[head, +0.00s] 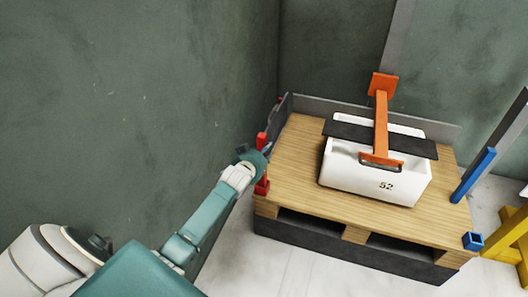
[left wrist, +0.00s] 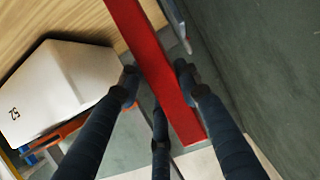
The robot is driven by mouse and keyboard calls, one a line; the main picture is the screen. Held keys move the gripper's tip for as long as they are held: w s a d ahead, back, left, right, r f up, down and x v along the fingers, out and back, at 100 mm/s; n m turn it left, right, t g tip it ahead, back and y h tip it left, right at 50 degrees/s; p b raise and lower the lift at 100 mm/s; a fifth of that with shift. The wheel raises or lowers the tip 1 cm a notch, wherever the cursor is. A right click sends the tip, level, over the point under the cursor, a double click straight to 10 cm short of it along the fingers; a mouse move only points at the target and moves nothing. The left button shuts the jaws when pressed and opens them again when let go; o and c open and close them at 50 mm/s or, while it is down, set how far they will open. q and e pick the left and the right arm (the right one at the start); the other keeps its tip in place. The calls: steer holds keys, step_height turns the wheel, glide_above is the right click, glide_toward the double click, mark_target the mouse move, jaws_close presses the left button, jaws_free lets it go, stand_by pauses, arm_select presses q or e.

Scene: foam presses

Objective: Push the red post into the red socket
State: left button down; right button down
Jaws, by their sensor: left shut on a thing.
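The red post (left wrist: 150,62) is a long straight bar that crosses the left wrist view at a slant. My left gripper (left wrist: 157,75) is shut on it, with dark fingers on either side. In the head view, the left gripper (head: 262,155) is at the left edge of the pallet, and it covers the middle of the red post (head: 262,139). Red also shows below the gripper, at the pallet's left corner. I cannot tell there where the post ends and whether the red socket is part of it. My right gripper is not in view.
A wooden-topped pallet (head: 296,150) carries a white block (head: 350,180) marked 52, under a black strap and an orange bar (head: 381,125). A blue post (head: 473,175) and blue socket (head: 473,241) are at the right. A green wall (head: 150,90) stands close on the left.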

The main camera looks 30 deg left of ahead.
arm_select(q)
steer(key=shift+f, duration=0.1)
steer(key=c, duration=1.2)
jaws_free()
steer(key=shift+o, duration=0.2)
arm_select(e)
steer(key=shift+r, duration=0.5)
arm_select(q)
steer(key=shift+f, duration=0.1)
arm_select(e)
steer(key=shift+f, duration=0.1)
arm_select(q)
steer(key=v, duration=1.2)
